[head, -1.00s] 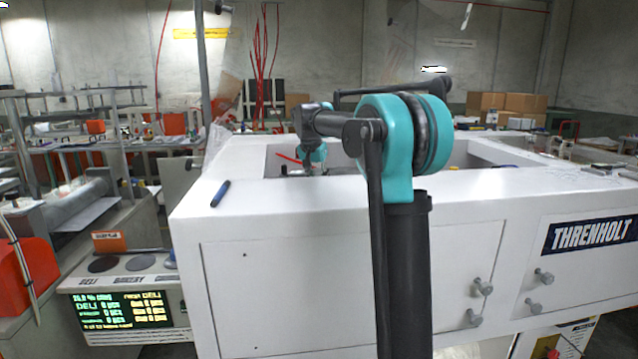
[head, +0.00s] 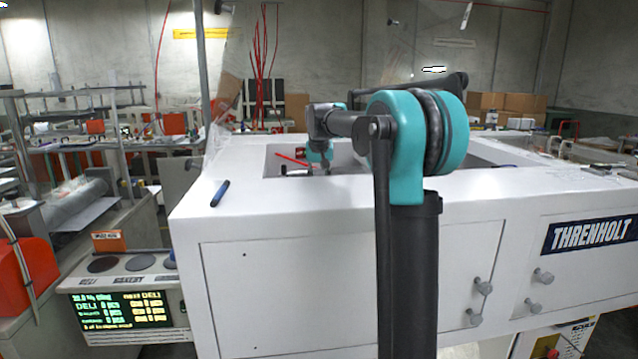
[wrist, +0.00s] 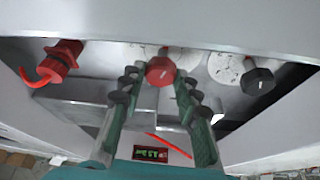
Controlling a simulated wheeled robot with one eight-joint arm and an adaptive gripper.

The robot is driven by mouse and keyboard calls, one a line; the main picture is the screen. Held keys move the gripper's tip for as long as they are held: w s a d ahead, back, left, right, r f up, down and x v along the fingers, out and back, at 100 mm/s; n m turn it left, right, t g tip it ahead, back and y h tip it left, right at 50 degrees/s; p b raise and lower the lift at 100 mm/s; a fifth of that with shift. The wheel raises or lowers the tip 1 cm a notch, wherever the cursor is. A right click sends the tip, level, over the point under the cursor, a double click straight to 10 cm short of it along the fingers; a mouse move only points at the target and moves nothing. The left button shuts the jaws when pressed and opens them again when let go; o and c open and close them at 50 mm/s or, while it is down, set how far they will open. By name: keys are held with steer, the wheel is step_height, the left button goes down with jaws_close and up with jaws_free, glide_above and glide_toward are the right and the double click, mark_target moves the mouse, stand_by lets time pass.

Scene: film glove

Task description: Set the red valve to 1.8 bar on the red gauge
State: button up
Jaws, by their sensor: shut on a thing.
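The red valve (wrist: 160,70) is a round red knob with a pale mark, at the top middle of the wrist view. My gripper (wrist: 160,78) has its two ribbed fingers on either side of the red valve and is shut on it. A white dial (wrist: 182,57) is partly visible behind the red valve; I cannot read its needle or scale. In the head view my gripper (head: 322,162) is down in the machine's recess, and the valve and gauge cannot be made out there.
A black knob (wrist: 257,81) sits right of the red valve, with another white dial (wrist: 226,67) beside it. A red hooked fitting (wrist: 62,60) is at the left. The white machine's front rim (head: 300,195) carries a dark blue pen (head: 220,193).

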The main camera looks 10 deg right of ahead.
steer(key=n+y, duration=0.1)
steer(key=n, duration=0.3)
steer(key=shift+d+n+y, duration=0.2)
steer(key=shift+n+y, duration=0.1)
steer(key=shift+y, duration=0.1)
steer(key=n+y, duration=0.1)
steer(key=n, duration=0.3)
steer(key=shift+d+n+g, duration=0.1)
steer(key=shift+n+g, duration=0.2)
steer(key=shift+g, duration=0.1)
steer(key=n+y, duration=0.1)
steer(key=n, duration=0.1)
steer(key=n+g, duration=0.1)
steer(key=n, duration=0.1)
steer(key=shift+w+n+y, duration=0.15)
steer(key=shift+n+y, duration=0.15)
steer(key=shift+y, duration=0.1)
steer(key=shift+n+g, duration=0.9)
steer(key=shift+n, duration=0.9)
steer(key=shift+w+y, duration=0.1)
steer(key=shift+y, duration=0.2)
steer(key=o, duration=1.2)
steer(key=shift+c, duration=0.2)
steer(key=shift+d+r, duration=0.1)
steer(key=shift+r, duration=0.05)
